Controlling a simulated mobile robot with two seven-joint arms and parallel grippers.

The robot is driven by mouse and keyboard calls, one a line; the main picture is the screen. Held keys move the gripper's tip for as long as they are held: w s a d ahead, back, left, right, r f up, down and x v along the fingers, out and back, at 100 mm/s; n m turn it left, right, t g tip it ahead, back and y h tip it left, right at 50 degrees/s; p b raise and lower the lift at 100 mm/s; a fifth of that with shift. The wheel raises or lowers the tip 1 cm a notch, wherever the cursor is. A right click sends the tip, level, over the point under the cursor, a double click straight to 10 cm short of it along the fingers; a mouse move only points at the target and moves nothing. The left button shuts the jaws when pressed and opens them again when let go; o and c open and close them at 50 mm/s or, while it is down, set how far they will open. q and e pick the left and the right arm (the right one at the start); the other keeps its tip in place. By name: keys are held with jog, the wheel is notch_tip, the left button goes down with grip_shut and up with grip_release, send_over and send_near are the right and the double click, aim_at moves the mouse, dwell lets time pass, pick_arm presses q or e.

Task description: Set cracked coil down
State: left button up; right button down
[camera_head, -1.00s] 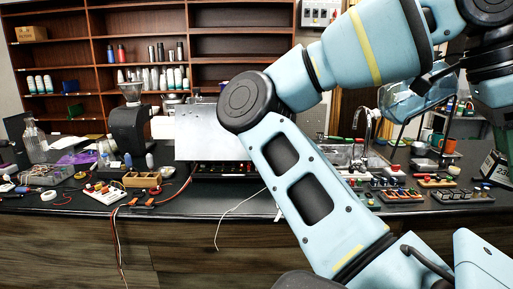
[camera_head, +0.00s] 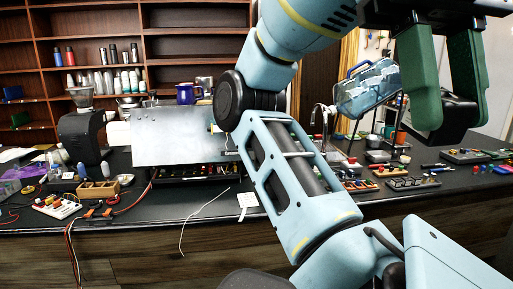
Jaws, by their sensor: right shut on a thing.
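My right gripper (camera_head: 450,126) is in the upper right, high over the right part of the bench, with its two green fingers pointing down. The fingers are shut on a black, rounded object (camera_head: 455,110), which I take to be the cracked coil. The fingers cover part of it, and no crack can be made out. It appears held above the dark bench top (camera_head: 405,202), not resting on it. My left gripper is not in view.
A metal panel (camera_head: 172,137) stands mid-bench, with a grinder (camera_head: 82,135) to its left. A clear blue-framed container (camera_head: 367,88), trays of small parts (camera_head: 412,184) and a faucet (camera_head: 322,118) are at the right. Loose wires hang over the front edge.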

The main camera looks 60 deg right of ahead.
jog(key=w+a+m+t+y, duration=0.1)
jog(key=w+a+m+t, duration=0.2)
jog(key=w+a+m, duration=0.75)
jog(key=w+a+f+m+t, duration=0.1)
jog(key=w+a+f+m, duration=0.1)
jog(key=w+f, duration=0.35)
jog(key=w+a+f+m+t+h, duration=0.1)
jog(key=w+a+f, duration=0.2)
jog(key=w, duration=0.5)
jog(key=w+a+f+m+t, duration=0.1)
jog(key=w+a+f+m, duration=0.1)
jog(key=w+f, duration=0.35)
jog(key=w+f+m+h, duration=0.1)
jog(key=w+f+m, duration=0.25)
jog(key=f, duration=0.55)
jog(key=w+f+m+t+h, duration=0.15)
jog(key=w+f, duration=0.25)
jog(key=f, duration=0.4)
jog(key=w+f+m, duration=0.3)
jog(key=f, duration=0.6)
jog(key=w+d+m, duration=0.1)
jog(key=d+m, duration=0.1)
jog(key=d, duration=0.6)
jog(key=shift+w+d+h, duration=0.35)
jog(key=shift+h, duration=0.1)
